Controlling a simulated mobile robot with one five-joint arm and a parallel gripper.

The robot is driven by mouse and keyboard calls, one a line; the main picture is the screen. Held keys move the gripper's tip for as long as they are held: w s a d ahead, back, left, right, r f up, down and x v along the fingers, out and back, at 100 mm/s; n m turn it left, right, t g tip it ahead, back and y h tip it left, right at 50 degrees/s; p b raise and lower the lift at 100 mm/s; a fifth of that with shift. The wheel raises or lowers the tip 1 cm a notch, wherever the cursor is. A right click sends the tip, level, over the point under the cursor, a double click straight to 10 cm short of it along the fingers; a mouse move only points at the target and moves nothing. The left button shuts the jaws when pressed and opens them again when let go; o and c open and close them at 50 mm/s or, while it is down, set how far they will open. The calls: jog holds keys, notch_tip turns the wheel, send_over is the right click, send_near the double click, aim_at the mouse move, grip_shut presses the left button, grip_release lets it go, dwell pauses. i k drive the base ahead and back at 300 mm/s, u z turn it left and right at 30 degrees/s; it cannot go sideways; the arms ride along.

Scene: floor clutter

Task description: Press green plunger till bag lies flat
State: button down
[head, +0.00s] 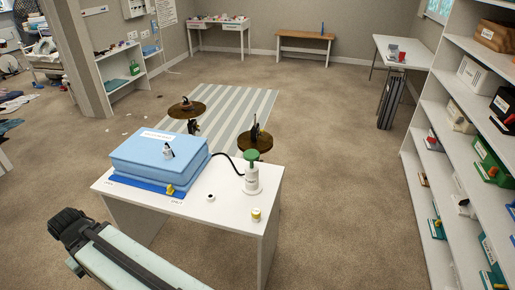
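The green plunger (252,155) stands raised on top of a white upright pump (252,181) at the right of the white table. A black hose (226,156) runs from the pump towards the bag. The bag (140,157) is light blue, thick and puffed up, with a white label on top. It lies on a darker blue mat (122,182) at the left of the table. A small black-and-white item (168,151) sits on the bag. Part of my arm shows at bottom left, apart from the table. My gripper's fingertips cannot be made out.
On the white table (228,217) are a yellow-topped jar (255,214), a small round white item (210,197) and a yellow piece (170,190). Two brown round stands (255,142) are behind it. Loaded shelves (440,130) line the right. Carpet is clear between.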

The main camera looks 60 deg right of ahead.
aim_at(251, 156)
jog(key=z, duration=0.35)
jog(key=i, duration=1)
jog(key=u, duration=0.05)
